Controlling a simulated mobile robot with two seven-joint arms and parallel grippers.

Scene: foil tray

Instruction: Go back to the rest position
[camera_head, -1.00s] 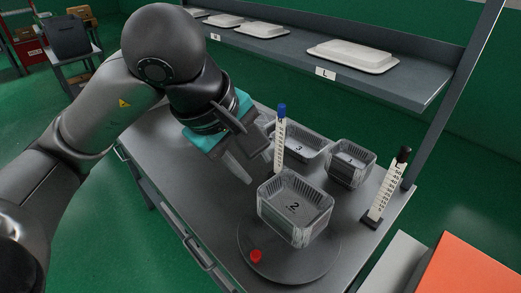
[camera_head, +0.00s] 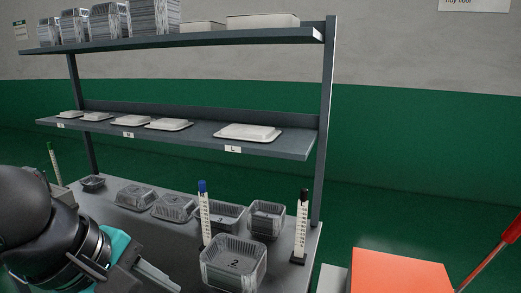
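My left arm comes in at the bottom left, and its teal-cuffed gripper (camera_head: 155,276) hangs low over the front left of the workbench (camera_head: 185,248). Its fingers are partly cut off by the lower edge, so their opening is unclear; I see nothing held. Foil tray 2 (camera_head: 233,263) stands upright on the bench to the right of the gripper, apart from it. Foil tray 3 (camera_head: 228,218) and another foil tray (camera_head: 266,220) stand behind it. My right gripper is not in view.
A blue-topped gauge post (camera_head: 204,215) and a black-topped one (camera_head: 300,228) stand on the bench. An orange surface (camera_head: 400,270) is at the lower right.

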